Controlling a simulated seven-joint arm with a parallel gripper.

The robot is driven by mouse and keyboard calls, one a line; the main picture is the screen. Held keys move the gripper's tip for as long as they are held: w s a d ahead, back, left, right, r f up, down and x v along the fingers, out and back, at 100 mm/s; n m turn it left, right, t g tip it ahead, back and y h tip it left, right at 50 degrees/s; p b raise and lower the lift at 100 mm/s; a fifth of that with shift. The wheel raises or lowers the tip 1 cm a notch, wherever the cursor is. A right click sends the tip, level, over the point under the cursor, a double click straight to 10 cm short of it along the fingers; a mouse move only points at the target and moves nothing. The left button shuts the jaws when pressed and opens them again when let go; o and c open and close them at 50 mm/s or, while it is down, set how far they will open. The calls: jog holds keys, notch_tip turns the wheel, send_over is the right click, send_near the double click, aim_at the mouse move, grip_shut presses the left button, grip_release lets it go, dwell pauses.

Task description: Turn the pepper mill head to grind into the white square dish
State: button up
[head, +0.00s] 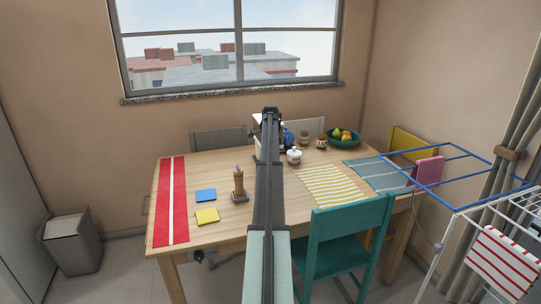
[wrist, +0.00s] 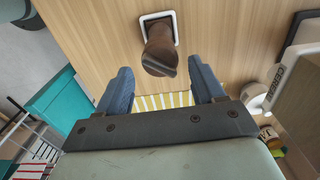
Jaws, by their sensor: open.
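The brown wooden pepper mill (head: 239,182) stands upright on the table, left of my arm in the head view. In the wrist view the mill (wrist: 158,42) is seen from above, its darker head towards the camera. The white square dish shows as a pale rim (wrist: 141,30) around the mill's foot in the wrist view. My gripper (wrist: 160,67) is open and empty, its two blue-grey fingers well apart. In the head view my arm hides the gripper.
A blue coaster (head: 206,195), a yellow coaster (head: 207,215) and a red runner (head: 171,205) lie left of the mill. A white lidded pot (head: 294,156), a fruit bowl (head: 344,139) and a striped mat (head: 333,187) are to the right. A teal chair (head: 345,235) stands in front.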

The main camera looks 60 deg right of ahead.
jog(key=shift+f, duration=2.35)
jog(key=shift+c, duration=0.5)
jog(key=c, duration=0.6)
jog(key=shift+o, duration=0.2)
jog(key=m, duration=0.3)
jog(key=shift+m, duration=0.3)
jog(key=m, duration=0.4)
jog(key=o, duration=0.7)
jog(key=shift+c, duration=0.2)
jog(key=shift+r, duration=0.1)
